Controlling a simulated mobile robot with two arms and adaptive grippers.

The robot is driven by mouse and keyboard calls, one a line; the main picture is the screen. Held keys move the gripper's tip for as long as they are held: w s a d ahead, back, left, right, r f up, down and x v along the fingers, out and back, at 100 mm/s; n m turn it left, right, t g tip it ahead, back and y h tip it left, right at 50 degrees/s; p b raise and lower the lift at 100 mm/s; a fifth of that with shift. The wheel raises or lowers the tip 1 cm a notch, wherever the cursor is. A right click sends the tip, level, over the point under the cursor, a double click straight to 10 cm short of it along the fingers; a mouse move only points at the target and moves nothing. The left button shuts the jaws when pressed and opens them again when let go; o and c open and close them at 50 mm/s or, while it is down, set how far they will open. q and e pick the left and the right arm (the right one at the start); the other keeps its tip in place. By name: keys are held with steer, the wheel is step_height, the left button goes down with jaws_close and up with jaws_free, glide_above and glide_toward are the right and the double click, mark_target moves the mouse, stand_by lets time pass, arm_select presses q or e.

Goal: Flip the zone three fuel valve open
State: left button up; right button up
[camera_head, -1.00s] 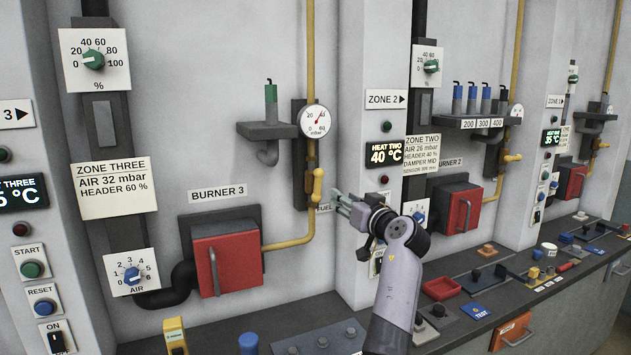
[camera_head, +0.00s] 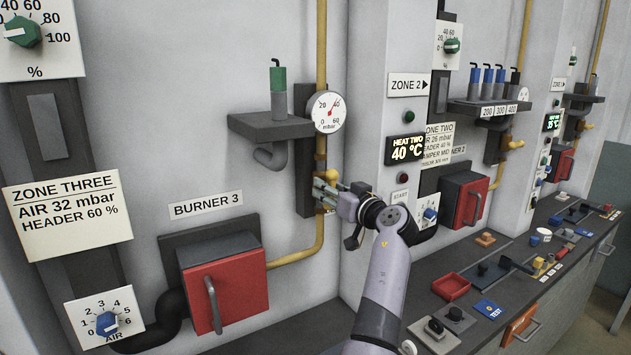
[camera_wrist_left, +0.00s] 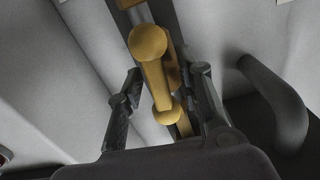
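The zone three fuel valve is on the yellow gas pipe right of the burner 3 box. In the head view only a bit of the yellow valve (camera_head: 332,174) shows beside my gripper. In the left wrist view the yellow valve handle (camera_wrist_left: 155,80), with a rounded knob at its top end, lies between my fingers. My left gripper (camera_head: 319,189) is at the valve; in the wrist view its two fingers (camera_wrist_left: 166,75) are apart, one on each side of the handle, with gaps showing. My right gripper is not in view.
The red burner 3 box (camera_head: 230,292) is left of the valve. A pressure gauge (camera_head: 328,112) and a grey shelf (camera_head: 262,124) are above. The zone 2 pillar (camera_head: 375,150) stands close on the right.

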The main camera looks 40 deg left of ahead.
arm_select(q)
steer(key=shift+w+a, duration=0.1)
steer(key=shift+a, duration=0.05)
steer(key=shift+r, duration=0.1)
steer(key=shift+d, duration=0.25)
steer(key=shift+a, duration=0.1)
jaws_close()
